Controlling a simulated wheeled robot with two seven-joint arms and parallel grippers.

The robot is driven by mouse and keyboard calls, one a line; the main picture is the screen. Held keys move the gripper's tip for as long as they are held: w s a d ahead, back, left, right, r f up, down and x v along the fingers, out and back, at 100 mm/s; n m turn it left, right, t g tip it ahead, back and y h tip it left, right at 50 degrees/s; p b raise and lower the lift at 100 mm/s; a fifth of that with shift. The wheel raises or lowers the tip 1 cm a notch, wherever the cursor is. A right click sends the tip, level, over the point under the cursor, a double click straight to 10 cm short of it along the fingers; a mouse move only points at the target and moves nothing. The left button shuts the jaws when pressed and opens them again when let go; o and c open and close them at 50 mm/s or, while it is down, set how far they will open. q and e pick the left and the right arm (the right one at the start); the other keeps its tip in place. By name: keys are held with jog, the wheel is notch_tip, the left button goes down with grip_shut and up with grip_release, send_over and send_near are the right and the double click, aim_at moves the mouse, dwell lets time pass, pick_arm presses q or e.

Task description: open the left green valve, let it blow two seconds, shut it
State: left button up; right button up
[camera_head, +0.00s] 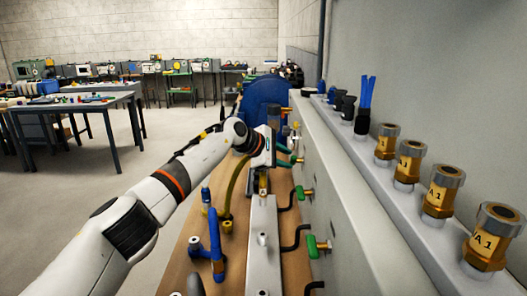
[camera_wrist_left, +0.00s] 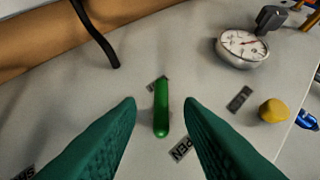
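A green valve lever (camera_wrist_left: 161,108) stands out from a pale panel in the left wrist view, pointing toward the bottom of the picture. A label reading mostly "OPEN" (camera_wrist_left: 183,149) is close to its lower end. Part of another label, "SH", shows at the bottom left. My left gripper (camera_wrist_left: 160,104) is open, its green fingers on either side of the lever with gaps visible. In the head view my left gripper (camera_head: 283,150) is at the panel, partly hidden by its wrist. Nearer green valves (camera_head: 318,245) (camera_head: 303,193) stick out of the panel. My right gripper is not in view.
A round gauge (camera_wrist_left: 242,48) and a yellow knob (camera_wrist_left: 273,110) are right of the lever. Brass couplings (camera_head: 439,191) line the ledge at right. Blue tools (camera_head: 216,242) stand on the brown bench below my arm. A blue drum (camera_head: 263,95) is behind.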

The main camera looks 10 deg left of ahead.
pick_arm(q)
jog(key=b+v, duration=0.1)
jog(key=v, duration=0.7)
jog(key=shift+s+a+r, duration=0.1)
jog(key=shift+a+r, duration=0.05)
